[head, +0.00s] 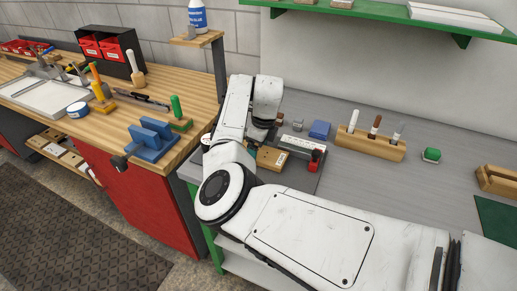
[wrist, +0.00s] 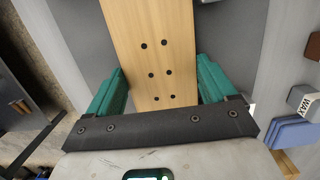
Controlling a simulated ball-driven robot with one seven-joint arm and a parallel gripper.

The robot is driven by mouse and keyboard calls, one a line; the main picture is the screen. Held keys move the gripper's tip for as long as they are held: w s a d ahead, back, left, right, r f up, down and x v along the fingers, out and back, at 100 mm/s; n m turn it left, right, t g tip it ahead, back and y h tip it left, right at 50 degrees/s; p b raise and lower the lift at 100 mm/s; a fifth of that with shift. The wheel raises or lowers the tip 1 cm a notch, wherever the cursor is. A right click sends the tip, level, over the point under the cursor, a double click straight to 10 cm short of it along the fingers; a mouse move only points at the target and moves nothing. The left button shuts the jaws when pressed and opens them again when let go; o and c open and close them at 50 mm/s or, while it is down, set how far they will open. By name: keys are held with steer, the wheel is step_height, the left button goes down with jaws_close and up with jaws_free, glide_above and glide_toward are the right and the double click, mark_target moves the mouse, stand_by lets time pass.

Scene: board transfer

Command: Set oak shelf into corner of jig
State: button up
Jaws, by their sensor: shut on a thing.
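The oak shelf (wrist: 153,45) is a pale wooden board with several dark holes. In the wrist view it lies between the green fingers of my gripper (wrist: 160,85), which is shut on it. The shelf's far end runs out of the top of that view. In the head view my arm hides the gripper and most of what it holds; a small wooden piece (head: 271,158) shows beside the wrist. A white board-like fixture with grey clamps (head: 40,92) lies on the left wooden bench. I cannot tell for sure whether it is the jig.
On the grey bench, a red clamp-like item (head: 316,160), a blue block (head: 319,130) and a wooden tool holder (head: 370,144) stand near my wrist. A blue vise-like block (head: 152,138) sits on the wooden bench edge. A green shelf (head: 385,13) hangs above.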

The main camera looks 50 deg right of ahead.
steer(key=shift+w+a, duration=0.15)
steer(key=shift+w, duration=0.3)
stand_by(0.3)
steer(key=shift+w+d, duration=0.15)
steer(key=shift+d, duration=0.1)
steer(key=shift+w+a, duration=0.1)
steer(key=shift+w, duration=0.05)
stand_by(1.0)
steer(key=o, duration=1)
steer(key=shift+c, duration=0.2)
step_height(320, 180, up, 11)
steer(key=s+b, duration=0.1)
steer(key=shift+s+d+f, duration=0.2)
steer(key=shift+s+d, duration=0.1)
steer(key=shift+d, duration=0.05)
